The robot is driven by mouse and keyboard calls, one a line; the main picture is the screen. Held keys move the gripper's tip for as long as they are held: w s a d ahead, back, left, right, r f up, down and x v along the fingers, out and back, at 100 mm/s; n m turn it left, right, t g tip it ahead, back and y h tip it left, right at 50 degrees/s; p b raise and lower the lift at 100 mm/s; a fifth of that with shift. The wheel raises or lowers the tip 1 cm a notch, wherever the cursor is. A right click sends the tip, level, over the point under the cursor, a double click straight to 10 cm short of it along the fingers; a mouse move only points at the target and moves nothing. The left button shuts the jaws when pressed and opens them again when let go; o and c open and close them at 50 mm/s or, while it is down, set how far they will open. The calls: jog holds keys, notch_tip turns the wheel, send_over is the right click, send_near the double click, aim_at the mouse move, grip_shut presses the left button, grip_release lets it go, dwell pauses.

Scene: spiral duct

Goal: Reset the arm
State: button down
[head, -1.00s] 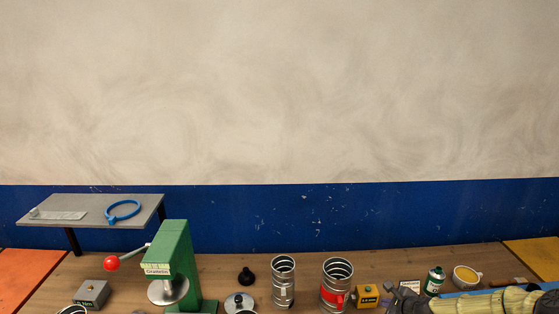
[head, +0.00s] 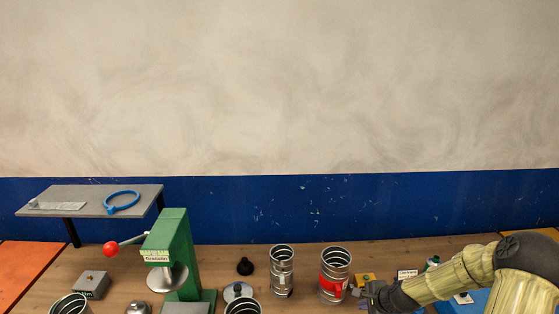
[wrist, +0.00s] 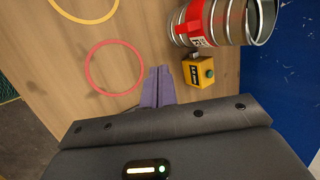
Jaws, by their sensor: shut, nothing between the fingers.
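My gripper (wrist: 158,76) shows in the wrist view as two purple fingers pressed together, with nothing between them, above the wooden bench. In the head view my arm comes in from the lower right, its dark wrist low beside the red-banded duct; the fingers are hard to make out there. The red-banded metal duct (head: 334,285) stands upright on the bench. In the wrist view the same duct (wrist: 207,25) lies up and right of my fingers, and a small yellow box (wrist: 199,71) is just right of them. The fingers appear clear of both.
A green press (head: 178,250) with a red-knobbed lever stands left. Another duct (head: 281,272) and a black knob-shaped piece (head: 245,266) are mid-bench. A grey shelf (head: 85,197) holds a blue ring clamp (head: 122,201). A red circle (wrist: 114,67) marks bare bench left of my fingers.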

jog(key=s+a+r+n+g+h+b, duration=0.1)
jog(key=s+a+r+n+g+b, duration=0.1)
jog(key=s+n, duration=0.6)
jog(key=s+a+r+n+g+h+b, duration=0.1)
jog(key=s+a+r+n+b, duration=0.4)
jog(key=s, duration=0.9)
jog(key=a+r+n, duration=0.2)
jog(key=a+n, duration=0.1)
jog(key=n, duration=0.1)
jog(key=shift+s+r+g+h, duration=0.15)
jog(key=shift+s+g+h, duration=0.1)
jog(key=shift+g+h, duration=0.15)
jog(key=shift+w+a, duration=0.1)
jog(key=shift+a, duration=0.05)
